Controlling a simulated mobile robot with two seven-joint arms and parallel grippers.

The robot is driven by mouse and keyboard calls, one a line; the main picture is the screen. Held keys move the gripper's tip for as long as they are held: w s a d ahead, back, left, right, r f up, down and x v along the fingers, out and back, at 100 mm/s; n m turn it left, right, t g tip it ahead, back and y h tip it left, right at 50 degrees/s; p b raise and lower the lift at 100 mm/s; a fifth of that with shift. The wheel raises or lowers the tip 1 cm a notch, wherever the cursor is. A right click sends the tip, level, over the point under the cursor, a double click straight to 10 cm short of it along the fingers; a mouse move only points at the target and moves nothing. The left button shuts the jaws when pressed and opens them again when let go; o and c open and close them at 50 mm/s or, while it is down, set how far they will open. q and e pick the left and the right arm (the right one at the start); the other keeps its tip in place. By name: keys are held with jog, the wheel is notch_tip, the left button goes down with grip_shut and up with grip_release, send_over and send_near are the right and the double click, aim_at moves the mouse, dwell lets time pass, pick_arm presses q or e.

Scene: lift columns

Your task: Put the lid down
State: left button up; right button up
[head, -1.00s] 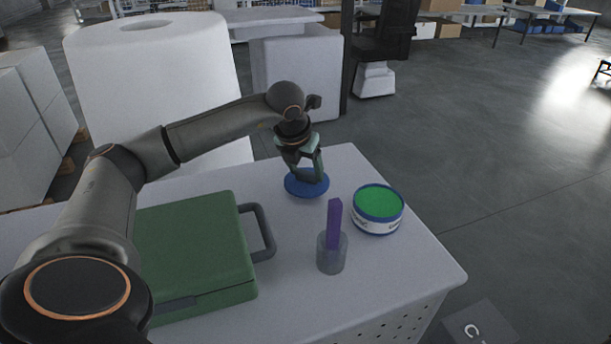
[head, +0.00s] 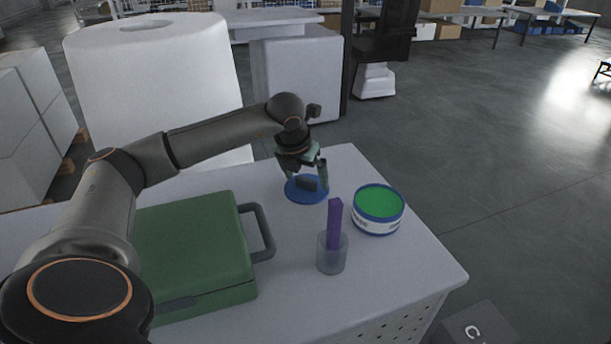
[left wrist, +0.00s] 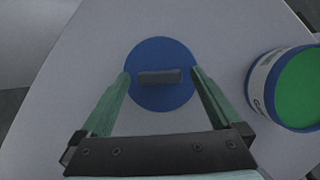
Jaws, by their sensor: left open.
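The lid is a blue disc (head: 293,193) with a dark grey bar handle, lying flat on the white table (head: 400,262) behind the tub. It also shows in the left wrist view (left wrist: 160,100). My left gripper (head: 313,187) is open, with its green fingers on either side of the handle and apart from it. In the left wrist view the fingers (left wrist: 160,75) reach over the lid's two sides. The tub (head: 378,210), white with blue rims and green contents, stands open at the right. My right gripper is in neither view.
A purple stick (head: 334,222) stands in a clear grey cup (head: 332,256) in front of the lid. A green case (head: 195,250) with a grey handle lies at the left. The table's right edge is just beyond the tub.

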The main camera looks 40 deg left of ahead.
pick_arm(q)
jog(key=shift+r, duration=0.25)
jog(key=v, duration=1.2)
jog(key=shift+p, duration=0.45)
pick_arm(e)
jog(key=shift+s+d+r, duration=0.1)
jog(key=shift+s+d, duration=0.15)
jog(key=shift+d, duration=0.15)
